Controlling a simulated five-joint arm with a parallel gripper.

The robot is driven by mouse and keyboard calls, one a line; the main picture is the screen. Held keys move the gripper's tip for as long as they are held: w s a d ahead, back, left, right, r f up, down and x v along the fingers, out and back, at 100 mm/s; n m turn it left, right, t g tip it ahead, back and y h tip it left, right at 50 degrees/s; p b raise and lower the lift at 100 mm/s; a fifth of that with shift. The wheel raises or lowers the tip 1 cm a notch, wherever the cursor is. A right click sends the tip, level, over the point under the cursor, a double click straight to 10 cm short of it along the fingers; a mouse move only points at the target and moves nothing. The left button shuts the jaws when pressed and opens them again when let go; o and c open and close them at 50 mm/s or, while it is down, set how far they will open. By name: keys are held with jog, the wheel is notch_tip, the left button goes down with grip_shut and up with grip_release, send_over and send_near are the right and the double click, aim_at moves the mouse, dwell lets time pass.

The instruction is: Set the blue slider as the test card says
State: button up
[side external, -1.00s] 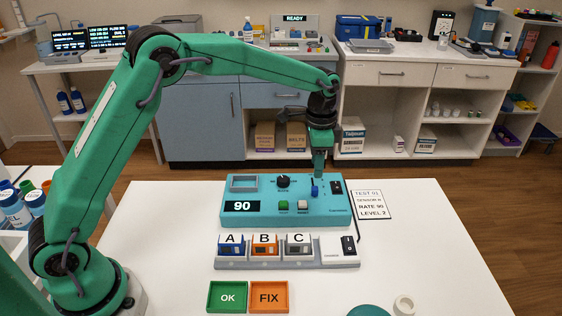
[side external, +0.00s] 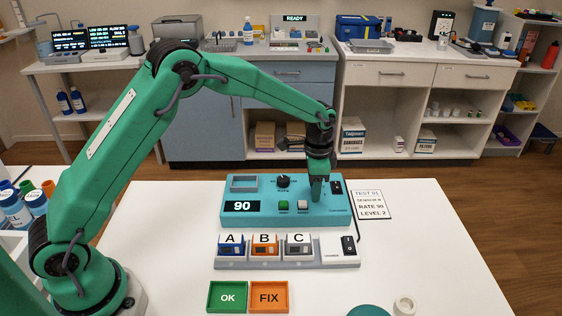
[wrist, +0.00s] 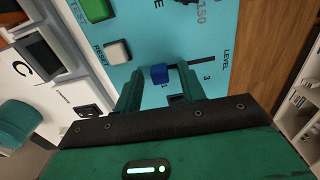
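The blue slider (wrist: 159,73) shows in the wrist view at the 1 end of its slot, beside the label LEVEL. My gripper (wrist: 158,84) is open, with one finger on each side of the slider and gaps between. In the side view my gripper (side external: 318,192) is low over the right part of the teal tester (side external: 262,216) and hides the slider. The test card (side external: 371,205) lies right of the tester and reads RATE 90, LEVEL 2; its sensor letter is too small to be sure of. The tester's display (side external: 242,206) reads 90.
The tester also has a dial (side external: 283,181), a green button (side external: 283,205) and a white reset button (side external: 302,205). In front stands a rack (side external: 230,265) with sensors A, B and C and a charger switch. Green OK (side external: 228,297) and orange FIX (side external: 269,297) trays lie nearer.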

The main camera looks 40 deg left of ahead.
grip_shut()
jog(key=shift+w+a, duration=1.1)
grip_release()
notch_tip(320, 180, up, 8)
dwell(0.4)
